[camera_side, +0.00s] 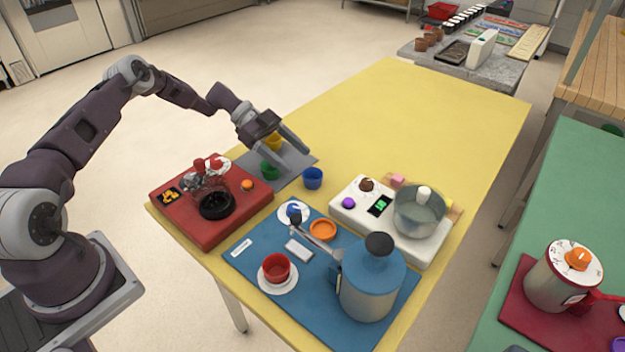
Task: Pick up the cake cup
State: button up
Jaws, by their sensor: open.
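Several small cups stand near my gripper (291,161), and I cannot tell which is the cake cup. A green cup (269,171) and a yellow cup (273,142) stand on a grey mat (298,159). A blue cup (313,178) stands on the yellow table just off the mat. My gripper is open over the mat, its fingers pointing down and right. The green cup shows beside the nearer finger, and the yellow cup is partly hidden behind the gripper. Nothing shows held between the fingers.
A red board (190,222) with a wire basket lies left of the mat. A blue mat (253,254) in front holds a red cup (276,268) on a saucer and a tall blue kettle (370,283). A white scale (352,212) with a metal pot stands right. The yellow table's far part (430,105) is clear.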

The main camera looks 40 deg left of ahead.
aim_at(320, 180)
jog(key=shift+w+a+f+h, duration=0.1)
jog(key=shift+a+f+h, duration=0.05)
jog(key=shift+f, duration=0.25)
jog(key=shift+a+f+h, duration=0.1)
jog(key=shift+f+h, duration=0.05)
jog(key=shift+f, duration=0.25)
jog(key=shift+d+f, duration=0.25)
jog(key=x, duration=0.3)
jog(key=r+x, duration=0.1)
jog(key=x, duration=0.1)
jog(key=shift+d+f, duration=0.1)
jog(key=shift+d, duration=0.5)
jog(key=shift+d+f, duration=0.15)
jog(key=shift+d, duration=0.15)
jog(key=c, duration=1.4)
